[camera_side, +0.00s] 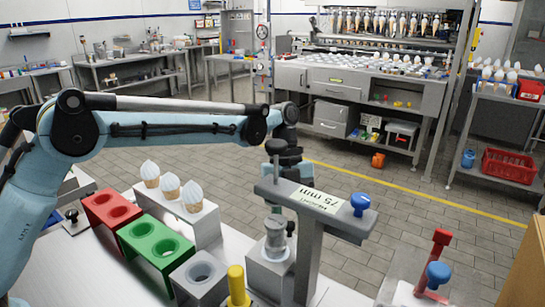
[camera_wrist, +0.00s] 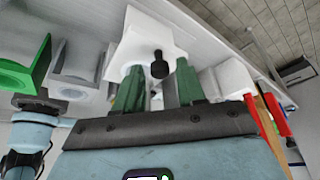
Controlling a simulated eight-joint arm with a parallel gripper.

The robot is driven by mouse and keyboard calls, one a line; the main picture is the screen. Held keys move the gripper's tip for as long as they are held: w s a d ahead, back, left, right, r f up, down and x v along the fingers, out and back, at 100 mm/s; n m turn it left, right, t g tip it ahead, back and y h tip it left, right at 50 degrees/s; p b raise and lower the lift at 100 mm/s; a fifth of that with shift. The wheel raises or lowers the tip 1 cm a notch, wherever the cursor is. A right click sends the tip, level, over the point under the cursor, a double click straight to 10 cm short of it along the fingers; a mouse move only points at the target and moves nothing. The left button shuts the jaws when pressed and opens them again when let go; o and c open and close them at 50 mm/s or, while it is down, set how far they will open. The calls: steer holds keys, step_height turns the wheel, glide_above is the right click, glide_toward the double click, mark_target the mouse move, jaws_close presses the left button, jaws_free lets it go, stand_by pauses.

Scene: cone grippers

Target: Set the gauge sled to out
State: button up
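The gauge sled, taken to be the pale block (camera_side: 268,268) with a cup and a small black knob, stands beneath the left end of the grey gauge bridge (camera_side: 310,235). The bridge bears a "75 mm" label. In the wrist view the sled's pale block (camera_wrist: 148,38) is ahead of my fingers, its black knob (camera_wrist: 160,65) pointing back towards me. My gripper (camera_wrist: 161,68) is open, one green finger on each side of the knob, with gaps visible. In the side view my gripper is largely hidden behind the bridge, so contact cannot be judged there.
A dark-topped plunger (camera_side: 277,147) rises above the bridge's left end. Red (camera_side: 111,212) and green (camera_side: 157,250) holders, a grey holder (camera_side: 200,280) and a yellow post (camera_side: 236,285) stand left. Three cones (camera_side: 171,184) are behind. A red lever (camera_side: 440,242) is right.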

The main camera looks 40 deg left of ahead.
jaws_close()
steer(key=a, duration=1.2)
steer(key=shift+a, duration=0.3)
steer(key=shift+w, duration=0.1)
jaws_free()
steer(key=shift+o, duration=1.1)
steer(key=shift+r, duration=0.1)
